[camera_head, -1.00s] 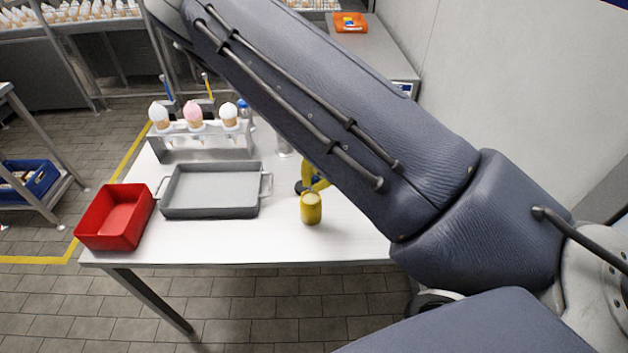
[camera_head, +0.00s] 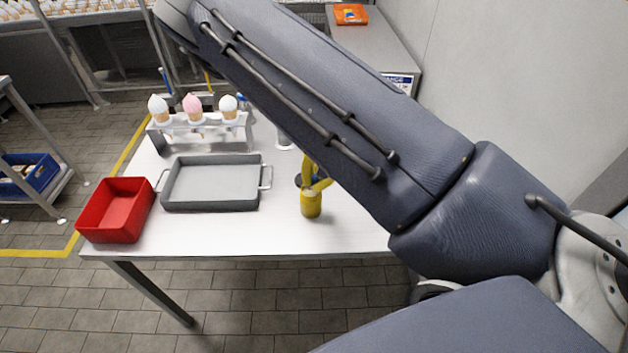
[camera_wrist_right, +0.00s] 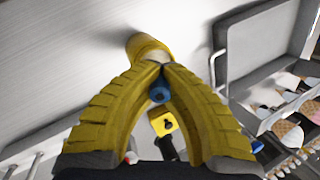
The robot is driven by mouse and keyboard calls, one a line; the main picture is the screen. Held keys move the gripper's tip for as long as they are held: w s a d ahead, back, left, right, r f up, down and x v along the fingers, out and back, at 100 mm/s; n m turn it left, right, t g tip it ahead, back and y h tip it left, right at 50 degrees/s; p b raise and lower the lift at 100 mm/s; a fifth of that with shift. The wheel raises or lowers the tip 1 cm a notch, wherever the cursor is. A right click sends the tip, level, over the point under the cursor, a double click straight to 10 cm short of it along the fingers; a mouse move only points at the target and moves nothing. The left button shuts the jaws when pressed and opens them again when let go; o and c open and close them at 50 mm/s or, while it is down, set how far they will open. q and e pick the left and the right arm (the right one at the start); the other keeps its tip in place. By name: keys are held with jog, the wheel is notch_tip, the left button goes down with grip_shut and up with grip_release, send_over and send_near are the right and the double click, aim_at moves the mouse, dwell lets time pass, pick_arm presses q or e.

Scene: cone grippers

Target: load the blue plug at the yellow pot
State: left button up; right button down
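The yellow pot (camera_head: 311,206) stands upright on the white table near its front edge. It also shows beyond the fingertips in the right wrist view (camera_wrist_right: 146,45). My right gripper (camera_head: 312,184) has yellow ribbed fingers and is over the pot in the head view. In the right wrist view its fingertips (camera_wrist_right: 158,66) come together on the blue plug (camera_wrist_right: 159,93), whose near end shows between the fingers. The fingers hide the pot's opening in the head view, and I cannot tell whether the plug touches the pot. My left gripper is not in view.
A grey tray (camera_head: 168,205) with handles lies left of the pot. A red bin (camera_head: 117,212) stands at the table's left end. Behind is a rack (camera_head: 200,121) of ice cream cones. My right arm covers the table's right side.

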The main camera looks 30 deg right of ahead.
aim_at(314, 175)
jog(key=shift+f, duration=0.65)
dwell(1.8)
jog(key=shift+r, duration=0.1)
jog(key=shift+r, duration=3.4)
